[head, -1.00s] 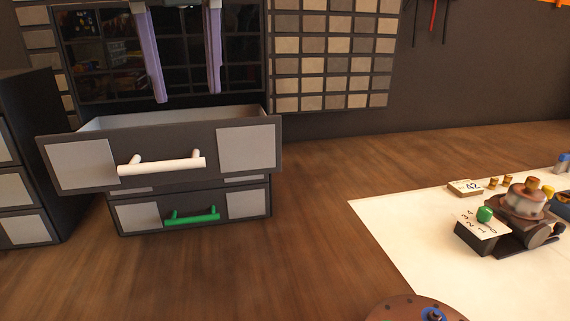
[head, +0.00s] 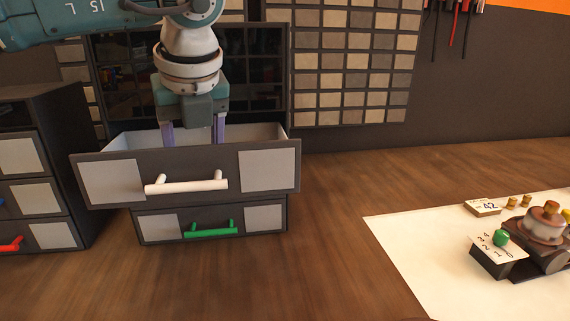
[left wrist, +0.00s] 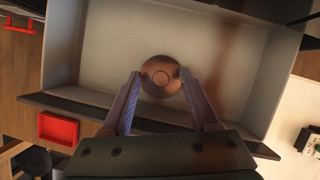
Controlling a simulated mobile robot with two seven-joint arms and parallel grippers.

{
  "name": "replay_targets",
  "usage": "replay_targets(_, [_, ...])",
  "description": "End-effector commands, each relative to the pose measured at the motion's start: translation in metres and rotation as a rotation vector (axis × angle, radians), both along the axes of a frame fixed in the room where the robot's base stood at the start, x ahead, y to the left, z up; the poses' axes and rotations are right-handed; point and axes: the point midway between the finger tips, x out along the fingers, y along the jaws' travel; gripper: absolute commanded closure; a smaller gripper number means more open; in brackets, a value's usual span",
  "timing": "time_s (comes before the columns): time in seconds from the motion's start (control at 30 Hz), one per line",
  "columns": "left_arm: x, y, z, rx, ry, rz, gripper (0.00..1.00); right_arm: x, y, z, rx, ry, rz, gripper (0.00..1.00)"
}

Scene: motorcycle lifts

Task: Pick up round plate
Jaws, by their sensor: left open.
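The round plate (left wrist: 161,76) is a small brown disc inside the open top drawer, seen in the left wrist view. It lies between the fingertips of my left gripper (left wrist: 159,74). The fingers are apart, one on each side of it; I cannot tell whether they touch it. In the head view my left gripper (head: 193,135) points down into the drawer (head: 120,178), and the drawer front hides the fingertips and the plate. My right gripper is not in view.
The drawer has a white handle (head: 186,186); a closed drawer with a green handle (head: 210,229) is below. Another drawer cabinet (head: 45,160) stands at left. A white sheet (head: 400,240) at right holds a mechanical device (head: 541,228). The wooden surface between is clear.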

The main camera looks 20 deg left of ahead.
Motion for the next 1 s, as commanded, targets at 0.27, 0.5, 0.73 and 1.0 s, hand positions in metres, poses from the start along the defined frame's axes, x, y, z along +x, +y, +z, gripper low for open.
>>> replay_targets(0.27, [0.0001,-0.0006,0.0004,0.0,0.0,-0.001,0.59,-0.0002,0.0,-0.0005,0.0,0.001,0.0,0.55])
replay_targets(0.5, [0.0001,-0.0006,0.0006,-0.002,-0.001,-0.001,0.86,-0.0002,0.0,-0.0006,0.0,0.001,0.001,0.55])
replay_targets(0.73, [0.0001,-0.0006,0.0007,-0.002,-0.001,-0.001,1.0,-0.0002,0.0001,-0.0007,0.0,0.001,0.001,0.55])
replay_targets(1.0, [0.0003,-0.0006,0.0011,-0.001,-0.001,-0.001,1.0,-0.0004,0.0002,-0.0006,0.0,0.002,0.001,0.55])
